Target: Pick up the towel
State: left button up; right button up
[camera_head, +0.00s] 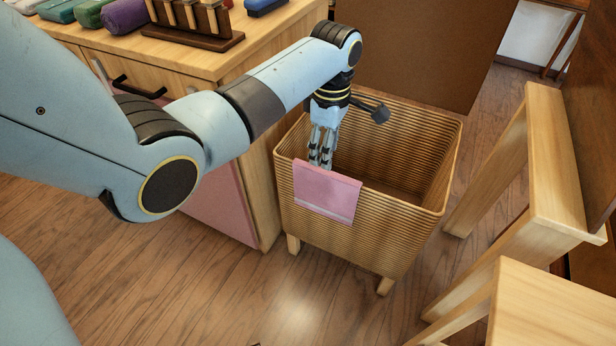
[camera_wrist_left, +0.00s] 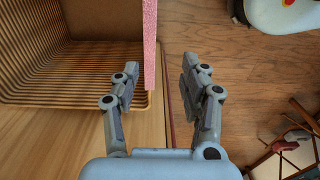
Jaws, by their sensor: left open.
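The pink towel (camera_head: 327,191) hangs over the near rim of the woven basket (camera_head: 375,235), its front flap flat against the outer wall. My left gripper (camera_head: 321,163) points down at the towel's top edge, with its fingers apart. In the left wrist view, the towel (camera_wrist_left: 150,42) shows edge-on as a thin pink strip, between the lines of the two open fingers (camera_wrist_left: 160,78) and nearer the left one. Whether a finger touches it I cannot tell. My right gripper is not in view.
A wooden cabinet (camera_head: 258,190) stands close left of the basket, with rolled cloths (camera_head: 124,16) and a dark peg rack (camera_head: 192,36) on top. Wooden furniture (camera_head: 545,165) stands at the right. Bare floor (camera_head: 180,295) lies in front.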

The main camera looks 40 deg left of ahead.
aim_at(326, 172)
pick_arm(q)
jog(key=shift+w+d+f, duration=0.15)
jog(key=shift+w, duration=0.5)
notch_tip(326, 172, down, 4)
jog(key=shift+r+b, duration=0.1)
jog(key=shift+b, duration=0.95)
jog(key=shift+f, duration=0.25)
jog(key=f+b, duration=0.2)
jog(key=f, duration=0.3)
jog(key=shift+s+a+f+b, duration=0.1)
jog(key=shift+a+b, duration=0.3)
jog(key=shift+f, duration=0.1)
jog(key=c, duration=0.9)
grip_shut()
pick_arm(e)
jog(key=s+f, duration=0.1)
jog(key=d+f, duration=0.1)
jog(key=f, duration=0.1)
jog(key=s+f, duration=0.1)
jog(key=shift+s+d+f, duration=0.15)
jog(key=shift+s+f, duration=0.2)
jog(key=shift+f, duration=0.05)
